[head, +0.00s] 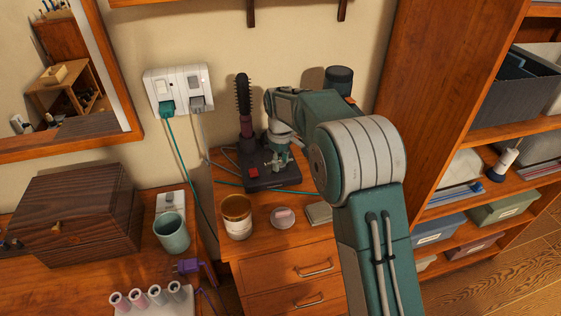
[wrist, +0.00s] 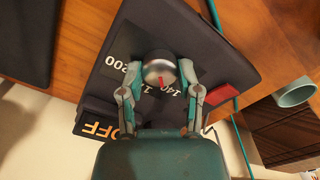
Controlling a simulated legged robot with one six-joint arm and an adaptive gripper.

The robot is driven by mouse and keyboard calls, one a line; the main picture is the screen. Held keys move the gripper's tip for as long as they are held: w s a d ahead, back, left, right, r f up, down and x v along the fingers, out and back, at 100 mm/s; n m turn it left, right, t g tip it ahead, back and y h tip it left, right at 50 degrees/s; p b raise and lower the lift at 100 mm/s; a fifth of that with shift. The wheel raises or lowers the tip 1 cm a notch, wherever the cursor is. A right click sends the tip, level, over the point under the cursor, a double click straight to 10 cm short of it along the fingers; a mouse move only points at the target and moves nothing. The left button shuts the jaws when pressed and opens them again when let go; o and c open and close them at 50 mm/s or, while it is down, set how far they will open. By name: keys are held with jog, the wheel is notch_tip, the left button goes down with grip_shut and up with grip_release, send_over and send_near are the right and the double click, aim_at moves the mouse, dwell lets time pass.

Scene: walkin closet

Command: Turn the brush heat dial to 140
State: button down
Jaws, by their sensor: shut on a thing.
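The heated brush (head: 243,97) stands upright on a dark base (head: 262,184) on the wooden cabinet top. In the wrist view the round metal heat dial (wrist: 158,66) sits on the base's dark face (wrist: 205,58), with a red mark on its lower edge. The mark points down in the picture, between a partly hidden label starting with 1 and the 140 label (wrist: 178,90). The 200 label (wrist: 118,63) is to the left. My gripper (wrist: 162,70) is shut on the dial, one finger on each side. It also shows over the base in the head view (head: 278,160).
A red button (wrist: 219,95) is right of the dial; an OFF label (wrist: 99,129) is lower left. A rust-coloured cup (head: 236,217), a round tin (head: 283,217) and a teal cup (head: 172,233) stand nearby. A plugged teal cord (head: 181,153) runs down the wall.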

jog(key=shift+w, duration=0.1)
jog(key=shift+c, duration=1.5)
grip_release()
jog(key=shift+a, duration=0.1)
notch_tip(320, 180, up, 12)
